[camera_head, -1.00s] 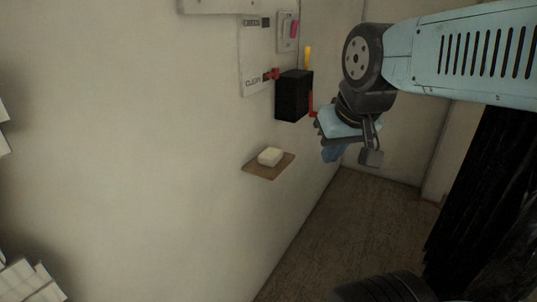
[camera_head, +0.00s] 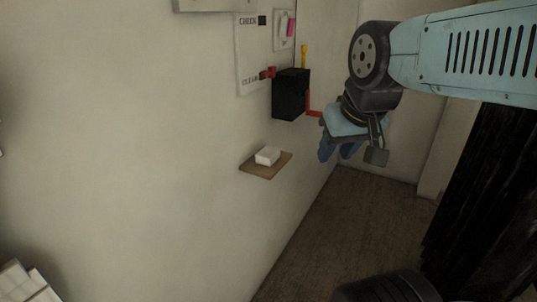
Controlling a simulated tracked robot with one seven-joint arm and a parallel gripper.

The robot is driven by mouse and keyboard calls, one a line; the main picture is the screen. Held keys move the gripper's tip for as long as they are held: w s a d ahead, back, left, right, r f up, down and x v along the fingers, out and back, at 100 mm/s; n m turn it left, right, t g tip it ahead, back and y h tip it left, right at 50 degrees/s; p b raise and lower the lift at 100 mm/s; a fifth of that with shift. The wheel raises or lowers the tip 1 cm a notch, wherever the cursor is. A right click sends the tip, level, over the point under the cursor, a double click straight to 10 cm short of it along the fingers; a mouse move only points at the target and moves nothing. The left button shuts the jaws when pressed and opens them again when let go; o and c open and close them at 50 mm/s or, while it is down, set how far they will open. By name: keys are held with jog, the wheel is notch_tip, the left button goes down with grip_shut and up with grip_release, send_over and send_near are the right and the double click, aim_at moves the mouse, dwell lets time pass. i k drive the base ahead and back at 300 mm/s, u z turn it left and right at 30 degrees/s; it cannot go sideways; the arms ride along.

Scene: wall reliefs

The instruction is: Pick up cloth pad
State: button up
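The cloth pad looks to be the small off-white block (camera_head: 267,156) lying on a small brown wall shelf (camera_head: 262,172). My gripper (camera_head: 338,152) is to the right of the shelf and at about the same height in the picture, apart from the pad.
A black box (camera_head: 290,95) with a red lever (camera_head: 313,110) and a yellow piece (camera_head: 304,55) is on the wall above the shelf. A white panel marked CHECK and CLEAR (camera_head: 250,50) is beside it. White blocks (camera_head: 25,283) show at bottom left. The floor below is bare.

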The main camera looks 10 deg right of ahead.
aim_at(267, 156)
jog(key=z, duration=1.2)
jog(key=k, duration=1.2)
jog(key=u, duration=0.9)
jog(key=i, duration=1.45)
jog(key=z, duration=0.05)
